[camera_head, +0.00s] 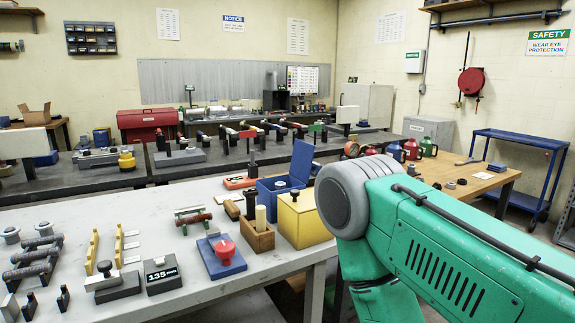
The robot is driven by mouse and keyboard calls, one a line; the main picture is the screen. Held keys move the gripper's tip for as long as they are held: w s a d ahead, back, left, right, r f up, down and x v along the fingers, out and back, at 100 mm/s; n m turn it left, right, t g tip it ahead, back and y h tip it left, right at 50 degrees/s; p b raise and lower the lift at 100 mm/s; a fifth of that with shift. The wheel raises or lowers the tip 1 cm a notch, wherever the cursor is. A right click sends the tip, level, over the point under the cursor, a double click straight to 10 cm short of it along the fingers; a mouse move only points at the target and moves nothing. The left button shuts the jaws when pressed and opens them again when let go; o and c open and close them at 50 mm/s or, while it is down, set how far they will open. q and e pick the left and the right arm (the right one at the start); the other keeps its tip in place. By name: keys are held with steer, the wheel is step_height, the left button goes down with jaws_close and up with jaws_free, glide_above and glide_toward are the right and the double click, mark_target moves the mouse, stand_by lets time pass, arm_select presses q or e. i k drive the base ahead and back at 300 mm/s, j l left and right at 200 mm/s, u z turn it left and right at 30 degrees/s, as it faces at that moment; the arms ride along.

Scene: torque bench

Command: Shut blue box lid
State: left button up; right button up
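The blue box (266,196) stands on the light grey bench, behind the yellow box. Its blue lid (302,160) is open, raised upright at the box's right side. A dark knob or object shows at the box's opening; I cannot tell what it is. My green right arm fills the lower right of the view, to the right of the blue box, but its gripper does not show. My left gripper and arm are not in view.
A yellow box (304,220) and a wooden holder (257,236) stand just in front of the blue box. A blue block with a red knob (223,250) is at front left. The light grey bench (150,222) has clear patches to the left. A blue cart (520,140) stands far right.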

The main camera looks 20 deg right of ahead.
mark_target(303, 156)
steer(key=l+u, duration=0.15)
steer(key=l, duration=0.75)
steer(key=i+l+u, duration=0.2)
steer(key=l, duration=0.7)
steer(key=k+l+u, duration=0.15)
steer(key=l, duration=0.75)
steer(key=k+l+u, duration=0.15)
steer(key=l, duration=0.75)
steer(key=i, duration=0.05)
